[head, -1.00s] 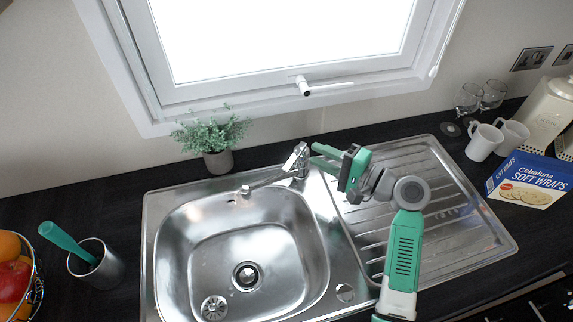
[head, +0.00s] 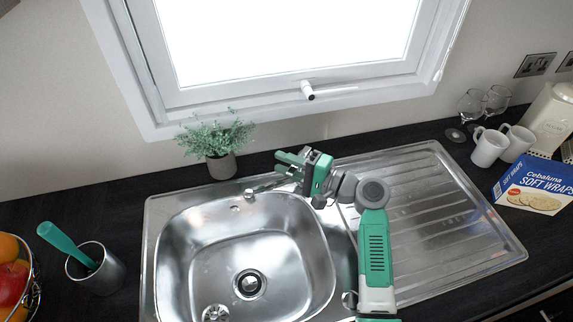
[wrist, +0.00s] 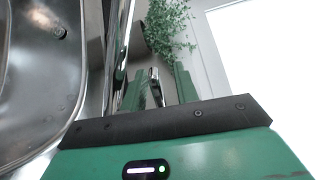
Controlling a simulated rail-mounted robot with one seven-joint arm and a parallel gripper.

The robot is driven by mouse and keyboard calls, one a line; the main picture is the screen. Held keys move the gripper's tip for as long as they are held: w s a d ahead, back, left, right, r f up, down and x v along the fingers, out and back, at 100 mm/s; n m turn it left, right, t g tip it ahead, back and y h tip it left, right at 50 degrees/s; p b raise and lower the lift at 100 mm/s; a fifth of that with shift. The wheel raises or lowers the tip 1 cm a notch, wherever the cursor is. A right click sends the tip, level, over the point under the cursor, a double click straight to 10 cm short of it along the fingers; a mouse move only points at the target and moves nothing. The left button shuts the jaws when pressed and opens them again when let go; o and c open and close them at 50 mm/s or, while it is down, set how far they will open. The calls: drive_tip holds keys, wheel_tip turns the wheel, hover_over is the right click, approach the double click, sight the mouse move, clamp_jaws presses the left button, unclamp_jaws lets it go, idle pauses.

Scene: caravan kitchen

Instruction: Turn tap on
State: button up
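The chrome tap (head: 265,186) stands at the back rim of the steel sink (head: 180,232). Its spout points left over the bowl. In the head view my gripper (head: 287,163) is at the tap's top and hides most of its handle and body. In the wrist view the two green fingers of my gripper (wrist: 160,82) are apart. A shiny piece of the tap (wrist: 155,87), seemingly its handle, shows between them with gaps at the sides. I cannot tell whether a finger touches it. No running water is visible.
A potted plant (head: 222,167) stands behind the sink, left of the tap. The window (head: 290,95) is close behind. The ribbed drainer (head: 440,215) on the right is clear. Mugs (head: 489,147) and a wraps box (head: 535,187) stand farther right. A utensil pot (head: 98,270) is at the left.

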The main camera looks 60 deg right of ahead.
drive_tip(key=shift+c, duration=0.4)
clamp_jaws()
drive_tip(key=r+m+p, duration=0.1)
drive_tip(key=r+p, duration=0.1)
drive_tip(key=shift+d+p, duration=0.1)
drive_tip(key=shift+p, duration=0.2)
drive_tip(key=shift+d+r+m+p, duration=0.15)
drive_tip(key=shift+m+p, duration=0.2)
drive_tip(key=shift+m, duration=0.2)
drive_tip(key=shift+d+r+m+p, duration=0.15)
drive_tip(key=shift+m+p, duration=0.2)
drive_tip(key=shift+m, duration=0.2)
drive_tip(key=shift+f, duration=0.15)
drive_tip(key=shift+o, duration=0.4)
unclamp_jaws()
